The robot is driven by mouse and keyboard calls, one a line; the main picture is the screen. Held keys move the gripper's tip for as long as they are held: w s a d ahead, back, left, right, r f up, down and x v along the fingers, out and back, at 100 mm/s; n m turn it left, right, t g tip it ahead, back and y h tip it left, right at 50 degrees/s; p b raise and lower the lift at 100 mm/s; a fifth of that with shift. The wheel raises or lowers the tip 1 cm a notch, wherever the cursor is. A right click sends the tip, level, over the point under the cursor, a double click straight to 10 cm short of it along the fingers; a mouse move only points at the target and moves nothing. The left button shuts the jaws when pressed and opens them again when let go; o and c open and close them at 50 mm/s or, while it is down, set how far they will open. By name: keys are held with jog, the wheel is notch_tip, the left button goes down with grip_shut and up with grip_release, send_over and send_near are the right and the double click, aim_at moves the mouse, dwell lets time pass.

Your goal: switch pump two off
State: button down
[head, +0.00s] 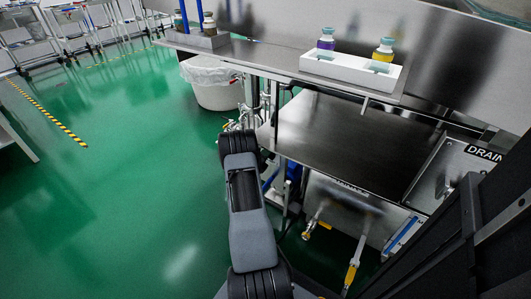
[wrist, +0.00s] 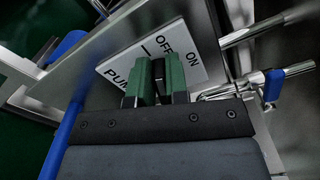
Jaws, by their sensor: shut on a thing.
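In the wrist view my gripper (wrist: 160,78) has its green fingers close together in front of a white label plate (wrist: 187,38). The plate reads OFF and ON, with letters starting "PUM" at its lower left; the rest of that word and any number are hidden by the fingers. My gripper is shut on the pump switch, which the fingers cover almost wholly, so its setting cannot be read. In the head view my arm reaches to the left end of the steel washer bench (head: 350,135); the fingers and the switch do not show there.
Metal pipes and a blue-handled valve (wrist: 273,84) lie close right of my gripper. A white bin (head: 215,90) stands beyond my arm. A white rack (head: 345,70) with bottles sits on the shelf. Green floor (head: 130,190) is clear at left.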

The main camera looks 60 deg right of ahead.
jog(key=shift+w+f+n+p, duration=0.15)
jog(key=shift+n+p, duration=0.1)
jog(key=shift+n, duration=0.7)
jog(key=shift+s+f+n+p, duration=0.1)
jog(key=shift+n+p, duration=0.1)
jog(key=shift+n, duration=1.05)
jog(key=c, duration=1.1)
grip_release()
jog(key=shift+a, duration=0.1)
jog(key=a+p, duration=0.3)
jog(key=a, duration=1)
jog(key=shift+a+f+p, duration=0.1)
jog(key=shift+a+p, duration=0.25)
jog(key=shift+w, duration=0.1)
